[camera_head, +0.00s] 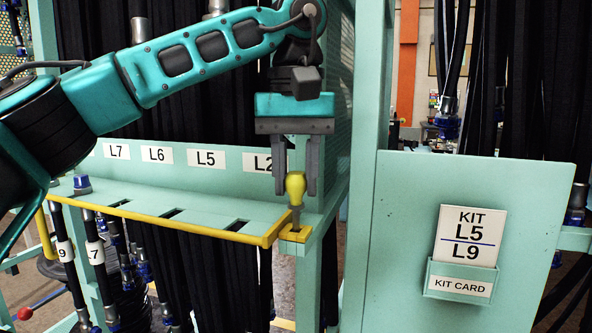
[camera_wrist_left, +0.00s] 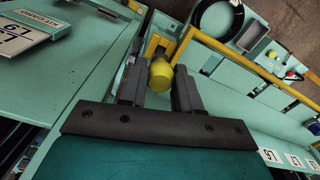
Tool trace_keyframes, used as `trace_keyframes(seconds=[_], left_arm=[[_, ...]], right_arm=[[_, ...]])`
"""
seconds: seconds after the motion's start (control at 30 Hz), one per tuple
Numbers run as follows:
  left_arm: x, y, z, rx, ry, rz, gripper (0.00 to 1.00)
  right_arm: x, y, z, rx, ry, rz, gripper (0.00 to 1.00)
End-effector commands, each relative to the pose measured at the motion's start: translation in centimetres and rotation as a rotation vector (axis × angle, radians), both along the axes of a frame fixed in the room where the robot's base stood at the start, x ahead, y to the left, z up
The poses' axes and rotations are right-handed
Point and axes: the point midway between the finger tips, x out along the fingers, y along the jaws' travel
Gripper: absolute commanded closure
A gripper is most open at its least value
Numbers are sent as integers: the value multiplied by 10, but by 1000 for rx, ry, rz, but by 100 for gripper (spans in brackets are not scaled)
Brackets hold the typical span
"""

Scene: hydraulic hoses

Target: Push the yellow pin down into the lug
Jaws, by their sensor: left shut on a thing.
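The yellow pin (camera_head: 295,186) stands upright, its bulb-shaped head up and its dark shank running down to the yellow lug (camera_head: 294,234) at the rail's corner. Part of the shank still shows above the lug; how deep its tip sits is hidden. My left gripper (camera_head: 295,188) points straight down from above, shut on the pin's head, with one finger on each side. In the left wrist view the pin's head (camera_wrist_left: 162,75) shows between the fingers (camera_wrist_left: 158,78), and the yellow lug (camera_wrist_left: 156,44) lies just beyond it. My right gripper is not in view.
A teal shelf with labels (camera_head: 206,158) and a yellow front rail (camera_head: 150,216) runs to the left. A teal post and a panel with a kit card (camera_head: 470,237) stand close on the right. Black hoses (camera_head: 95,50) hang behind and below the shelf.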

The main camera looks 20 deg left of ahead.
Motion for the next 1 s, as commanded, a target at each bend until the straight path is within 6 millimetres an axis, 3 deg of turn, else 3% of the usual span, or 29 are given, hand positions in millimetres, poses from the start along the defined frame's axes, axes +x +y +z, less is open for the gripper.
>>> trace_keyframes(seconds=[1.0], left_arm=[[0, 0, -26, -1, 1, 0, 98]], right_arm=[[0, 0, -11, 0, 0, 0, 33]])
